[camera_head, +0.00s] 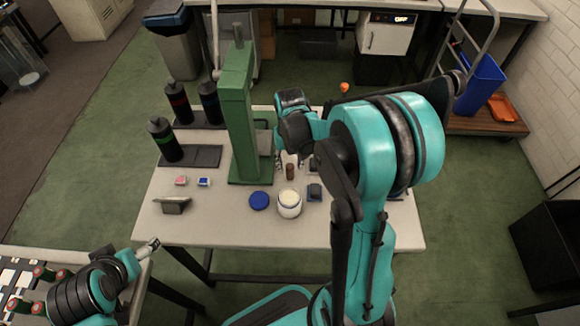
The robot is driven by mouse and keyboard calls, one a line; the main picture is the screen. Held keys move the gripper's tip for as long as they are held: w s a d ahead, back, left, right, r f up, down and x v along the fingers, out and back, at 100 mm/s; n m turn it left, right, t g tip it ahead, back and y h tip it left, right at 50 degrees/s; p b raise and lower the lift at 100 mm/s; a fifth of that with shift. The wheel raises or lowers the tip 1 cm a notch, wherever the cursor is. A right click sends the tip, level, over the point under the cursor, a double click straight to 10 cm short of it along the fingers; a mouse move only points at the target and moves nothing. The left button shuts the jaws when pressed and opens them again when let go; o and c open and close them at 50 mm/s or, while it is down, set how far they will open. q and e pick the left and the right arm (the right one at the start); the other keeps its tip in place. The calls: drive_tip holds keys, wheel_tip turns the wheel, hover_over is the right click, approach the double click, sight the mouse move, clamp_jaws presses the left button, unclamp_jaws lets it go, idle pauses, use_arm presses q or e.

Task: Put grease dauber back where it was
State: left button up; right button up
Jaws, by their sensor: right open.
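My right arm reaches over the white table (230,236). Its gripper (290,160) points down at the table's middle and is open, its fingers partly hidden by the wrist. A small brown upright piece (290,172) shows just below the fingers; I cannot tell if it is the grease dauber or whether it touches them. In front of it stands an open white jar (289,204) with pale contents. A round blue lid (259,201) lies left of the jar. My left gripper (150,246) is at lower left, away from these; its jaw state is unclear.
A green press (239,115) stands left of my right gripper. Black bottles (165,139) stand on dark trays at the table's left. A small dark block (314,192) is right of the jar. Small pink and blue items (204,181) and a tilted grey stand (173,205) lie at front left.

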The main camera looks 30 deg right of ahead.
sight(290, 166)
wheel_tip(290, 166, up, 7)
drive_tip(key=shift+r+p, duration=0.1)
drive_tip(key=shift+p, duration=1)
drive_tip(key=shift+a+r, duration=0.1)
drive_tip(key=shift+r, duration=0.55)
drive_tip(key=s+a+r+n+t, duration=0.3)
drive_tip(key=s+a+r+t, duration=0.3)
drive_tip(key=s+a, duration=0.4)
drive_tip(key=shift+s+a+t, duration=0.2)
drive_tip(key=shift+s+t, duration=0.3)
drive_tip(key=shift+t, duration=0.1)
